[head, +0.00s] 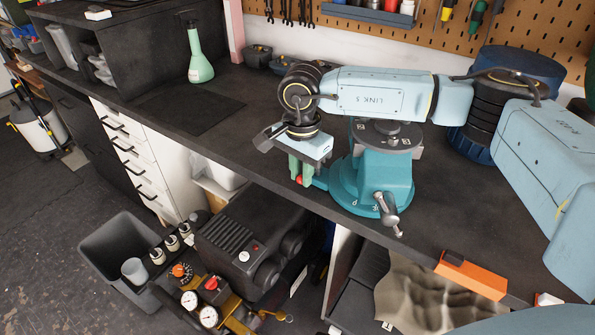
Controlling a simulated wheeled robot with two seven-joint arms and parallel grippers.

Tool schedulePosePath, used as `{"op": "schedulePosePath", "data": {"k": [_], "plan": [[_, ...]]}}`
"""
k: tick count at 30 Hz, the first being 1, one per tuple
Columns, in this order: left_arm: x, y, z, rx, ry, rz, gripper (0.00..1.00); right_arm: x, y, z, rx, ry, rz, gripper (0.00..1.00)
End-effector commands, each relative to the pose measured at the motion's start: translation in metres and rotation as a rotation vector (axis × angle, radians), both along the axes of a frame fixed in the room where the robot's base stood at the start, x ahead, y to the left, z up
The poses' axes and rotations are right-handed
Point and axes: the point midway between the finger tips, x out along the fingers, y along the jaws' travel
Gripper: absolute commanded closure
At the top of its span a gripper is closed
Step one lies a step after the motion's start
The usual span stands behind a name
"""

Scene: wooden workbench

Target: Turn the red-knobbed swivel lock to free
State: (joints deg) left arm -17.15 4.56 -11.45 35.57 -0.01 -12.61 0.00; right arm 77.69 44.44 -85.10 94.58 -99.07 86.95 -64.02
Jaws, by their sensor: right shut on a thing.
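The teal bench vise (372,180) stands at the front edge of the dark workbench. Its swivel lock ends in a red knob (299,181), low on the left side of the vise base. My right gripper (300,172) reaches in from the right, over the vise, and points down at the lock. Its fingers are shut on the swivel lock, with the red knob showing between their tips. The fingers and wrist hide most of the lock's lever. My left gripper is not in view.
The vise's handle (388,212) sticks out at the front. An orange block (470,275) lies near the bench edge at right. A green flask (199,58) and dark bowls (258,58) stand farther back. The bench left of the gripper is mostly clear.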

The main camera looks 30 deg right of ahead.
Motion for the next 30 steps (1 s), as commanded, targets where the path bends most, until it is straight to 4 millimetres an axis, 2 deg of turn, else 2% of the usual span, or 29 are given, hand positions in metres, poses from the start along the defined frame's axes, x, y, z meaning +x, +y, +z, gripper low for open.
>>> {"op": "schedulePosePath", "data": {"k": [9, 25, 26, 30], "plan": [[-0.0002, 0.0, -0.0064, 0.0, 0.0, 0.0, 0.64, -0.0055, -0.003, 0.0007, 0.001, -0.002, 0.109, 1.0], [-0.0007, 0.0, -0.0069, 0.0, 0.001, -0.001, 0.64, -0.0065, -0.0037, 0.0012, 0.0, -0.001, 0.129, 1.0], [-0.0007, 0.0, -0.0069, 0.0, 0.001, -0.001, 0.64, -0.0065, -0.0037, 0.0012, 0.0, 0.0, 0.128, 0.77], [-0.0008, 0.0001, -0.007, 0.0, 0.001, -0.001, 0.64, -0.0066, -0.0037, 0.0009, 0.0, 0.0, 0.128, 0.6]]}}
